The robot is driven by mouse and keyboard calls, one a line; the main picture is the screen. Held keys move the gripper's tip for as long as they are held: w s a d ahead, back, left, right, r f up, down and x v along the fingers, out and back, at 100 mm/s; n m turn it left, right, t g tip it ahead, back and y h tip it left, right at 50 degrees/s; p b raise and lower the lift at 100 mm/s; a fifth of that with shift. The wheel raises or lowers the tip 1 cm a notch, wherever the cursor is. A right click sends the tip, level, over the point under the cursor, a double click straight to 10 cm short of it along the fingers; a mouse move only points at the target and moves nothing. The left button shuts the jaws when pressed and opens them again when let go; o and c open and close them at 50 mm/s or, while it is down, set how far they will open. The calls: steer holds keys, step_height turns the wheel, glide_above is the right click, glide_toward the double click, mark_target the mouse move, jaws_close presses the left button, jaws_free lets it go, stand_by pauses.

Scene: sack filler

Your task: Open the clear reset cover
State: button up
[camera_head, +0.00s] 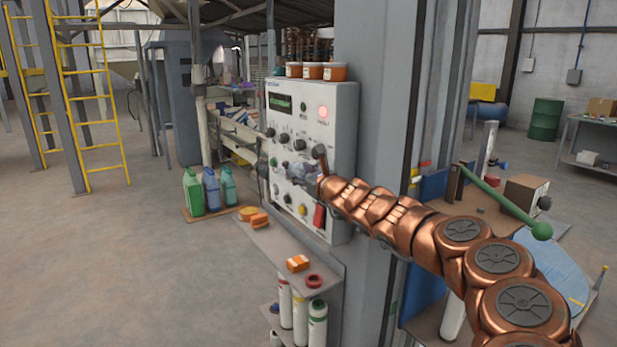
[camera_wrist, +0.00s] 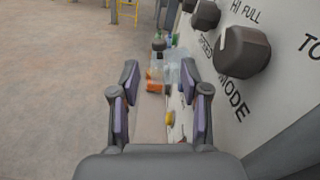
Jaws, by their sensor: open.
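The control panel (camera_head: 345,130) is a pale box with knobs, a small display and a lit red lamp. The clear reset cover (camera_wrist: 176,68) looks like a see-through box on the panel face. In the wrist view it is ahead of my gripper (camera_wrist: 160,84), between and beyond the fingertips. My gripper is open, with nothing seen held, its purple-padded fingers on either side. In the head view my gripper (camera_head: 312,172) is close against the panel front and partly hides the cover area. I cannot tell whether a finger touches the cover.
Dark knobs (camera_wrist: 242,52) stick out of the panel right of my gripper. A shelf (camera_head: 277,252) below the panel carries orange blocks (camera_head: 298,263) and a red ring. Open floor lies left of the panel.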

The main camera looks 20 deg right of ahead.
steer(key=shift+v, duration=1.85)
